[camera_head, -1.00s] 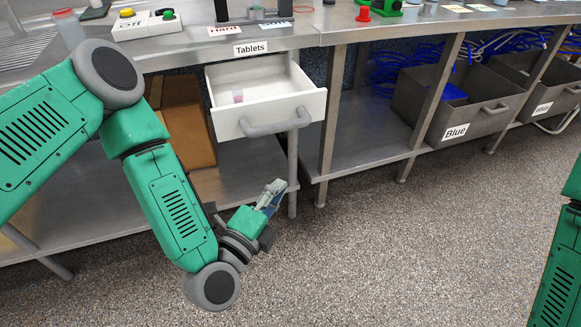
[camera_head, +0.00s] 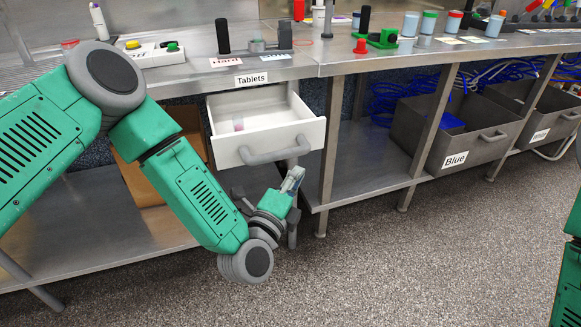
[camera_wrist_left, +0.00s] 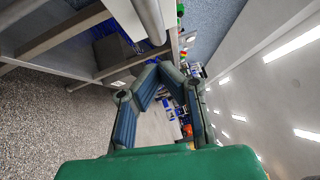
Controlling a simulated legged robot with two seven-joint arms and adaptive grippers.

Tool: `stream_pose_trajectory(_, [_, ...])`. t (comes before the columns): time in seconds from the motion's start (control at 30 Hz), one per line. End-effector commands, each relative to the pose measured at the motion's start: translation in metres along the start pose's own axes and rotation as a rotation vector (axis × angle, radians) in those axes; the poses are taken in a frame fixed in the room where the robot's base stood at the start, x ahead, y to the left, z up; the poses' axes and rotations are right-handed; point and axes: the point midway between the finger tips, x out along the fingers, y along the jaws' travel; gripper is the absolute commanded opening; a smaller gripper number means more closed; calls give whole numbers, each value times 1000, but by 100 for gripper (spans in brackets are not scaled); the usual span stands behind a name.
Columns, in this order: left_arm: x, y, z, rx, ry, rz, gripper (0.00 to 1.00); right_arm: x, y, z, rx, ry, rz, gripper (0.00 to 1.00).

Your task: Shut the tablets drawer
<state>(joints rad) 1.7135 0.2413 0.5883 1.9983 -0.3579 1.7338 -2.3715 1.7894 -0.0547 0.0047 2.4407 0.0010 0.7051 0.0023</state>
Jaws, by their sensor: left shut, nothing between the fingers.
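The white tablets drawer (camera_head: 232,148) stands pulled out from under the counter, below the "Tablets" label (camera_head: 251,79). A grey bar handle (camera_head: 275,154) is on its front. A small pale pink and white item (camera_head: 238,124) lies inside. My left gripper (camera_head: 296,174) is just below the right end of the handle in the head view, with its fingers pointing up. I cannot tell whether it touches the drawer. In the left wrist view its fingers (camera_wrist_left: 160,68) meet at the tips with nothing between them. A grey bar, likely the handle (camera_wrist_left: 151,20), shows beyond them.
The counter (camera_head: 195,66) carries a switch box (camera_head: 150,56) and several small containers. A table leg (camera_head: 330,150) stands right of the drawer. A cardboard box (camera_head: 135,180) sits on the lower shelf. Grey bins (camera_head: 470,125) are at right. The floor in front is clear.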

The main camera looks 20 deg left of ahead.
Motion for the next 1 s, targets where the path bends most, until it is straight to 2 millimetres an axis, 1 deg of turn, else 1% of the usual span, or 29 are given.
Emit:
stream_pose_trajectory(0.03, [6,2,10,0,-8,0,0,3,0,0,0,0,0,40])
stream_pose_trajectory(0.2, [18,1,22,1,-5,1,0,6,0,0,0,0,0,40])
stream_pose_trajectory(0.37, [22,0,25,1,-1,1,0,6,0,0,0,0,0,40])
stream_pose_trajectory(0.77, [24,0,27,3,0,0,0,4,0,0,0,0,0,40])
stream_pose_trajectory(0.87, [29,0,32,6,0,-1,0,0,0,0,0,0,0,40])
stream_pose_trajectory(1.0, [44,0,44,10,3,-5,0,-10,0,0,0,0,0,40])
